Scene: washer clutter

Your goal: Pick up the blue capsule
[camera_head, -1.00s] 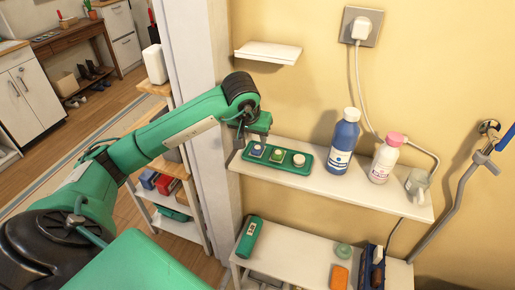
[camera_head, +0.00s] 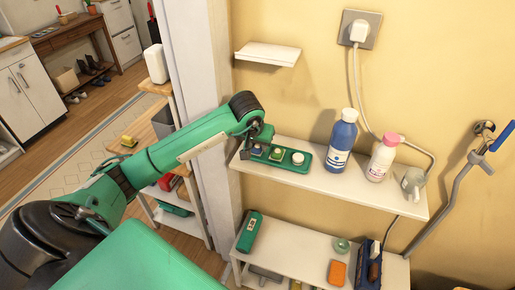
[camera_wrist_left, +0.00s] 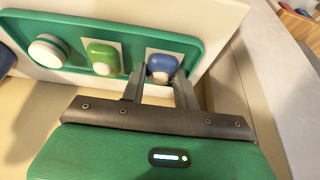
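The blue capsule (camera_wrist_left: 162,65) sits at the end of a green tray (camera_wrist_left: 118,25) in the left wrist view, on a pale square. In the head view the capsule (camera_head: 257,150) is at the left end of the tray (camera_head: 300,165) on the upper shelf. My left gripper (camera_wrist_left: 160,76) is open, its two fingers pointing at the capsule, one tip on each side of it. I cannot tell whether they touch it. In the head view, the left gripper (camera_head: 246,150) is at the tray's left end. My right gripper is not in view.
A green capsule (camera_wrist_left: 103,58) and a white round piece (camera_wrist_left: 47,51) share the tray. A small empty shelf (camera_head: 267,54) is above; a door post is at the left.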

